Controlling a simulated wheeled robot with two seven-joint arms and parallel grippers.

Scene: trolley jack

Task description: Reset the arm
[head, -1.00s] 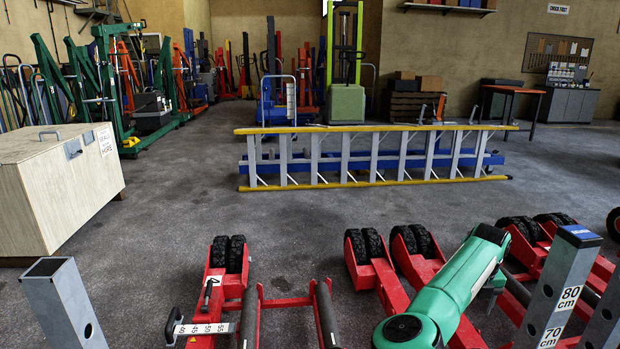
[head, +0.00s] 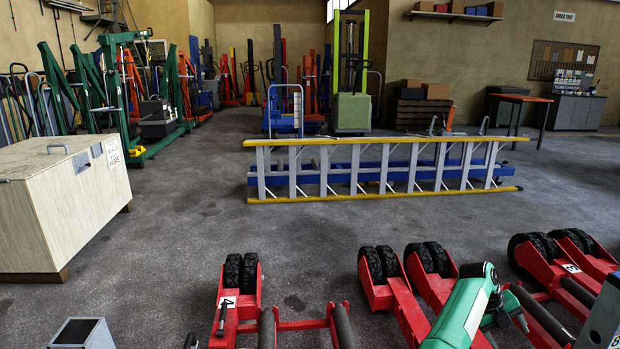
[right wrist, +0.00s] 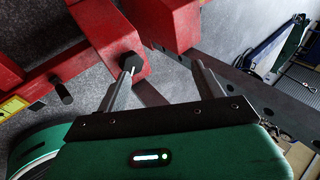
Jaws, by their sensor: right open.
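My right arm, green, comes in from the bottom right of the head view. Its gripper (head: 515,312) is low over the red wheeled jacks, partly cut off from clear sight by the wrist. In the right wrist view the two grey fingers (right wrist: 165,85) stand apart with nothing held between them. A red jack frame (right wrist: 75,50) with a dark round knob (right wrist: 132,64) lies beyond the fingers; I cannot tell whether the left finger touches it. My left gripper is not in the head view.
Red jacks with black twin wheels (head: 240,273) line the front. A grey square post (head: 82,334) is at bottom left, another (head: 603,325) at bottom right. A wooden chest (head: 80,215) stands left. A yellow-railed ladder (head: 385,142) lies on its side beyond clear floor.

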